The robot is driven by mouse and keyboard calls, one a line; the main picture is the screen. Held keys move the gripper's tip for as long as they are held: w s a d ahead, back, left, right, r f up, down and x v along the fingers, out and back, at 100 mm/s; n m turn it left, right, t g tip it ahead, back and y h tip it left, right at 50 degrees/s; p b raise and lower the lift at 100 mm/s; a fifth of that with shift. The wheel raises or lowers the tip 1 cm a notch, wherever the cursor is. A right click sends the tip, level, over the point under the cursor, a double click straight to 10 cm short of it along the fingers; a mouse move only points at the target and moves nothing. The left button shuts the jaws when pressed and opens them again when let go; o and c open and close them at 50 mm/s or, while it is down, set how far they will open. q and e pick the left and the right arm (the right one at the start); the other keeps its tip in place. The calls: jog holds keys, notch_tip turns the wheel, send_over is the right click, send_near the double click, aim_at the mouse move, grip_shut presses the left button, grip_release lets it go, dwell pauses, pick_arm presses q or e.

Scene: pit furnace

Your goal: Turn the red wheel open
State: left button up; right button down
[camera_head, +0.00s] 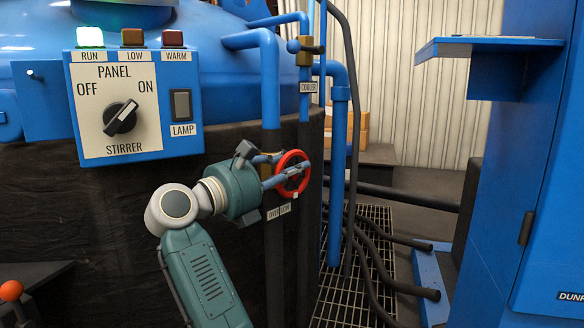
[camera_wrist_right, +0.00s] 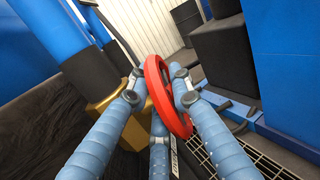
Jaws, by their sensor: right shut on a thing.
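The red wheel (camera_head: 292,173) is a round handwheel on a valve at the vertical pipe, above a small label plate that I read only in part. It also shows in the right wrist view (camera_wrist_right: 157,88), seen nearly edge-on. My right gripper (camera_head: 280,178) reaches it from the left. In the right wrist view the blue fingers (camera_wrist_right: 158,95) stand on both sides of the rim, and the gripper is shut on it. The brass valve body (camera_wrist_right: 108,88) is left of the wheel there. My left gripper is not in view.
A control panel (camera_head: 118,105) with a stirrer knob is at upper left, above my right arm. Blue pipes (camera_head: 338,160) and dark hoses (camera_head: 385,262) run close to the wheel's right. A blue cabinet (camera_head: 530,170) stands far right. Floor shows between hoses and cabinet.

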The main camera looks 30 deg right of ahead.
jog(key=shift+t+h, duration=0.3)
jog(key=c, duration=1.5)
grip_release()
jog(key=shift+c, duration=0.2)
notch_tip(320, 180, up, 10)
jog(key=shift+f, duration=0.1)
jog(key=shift+a, duration=0.1)
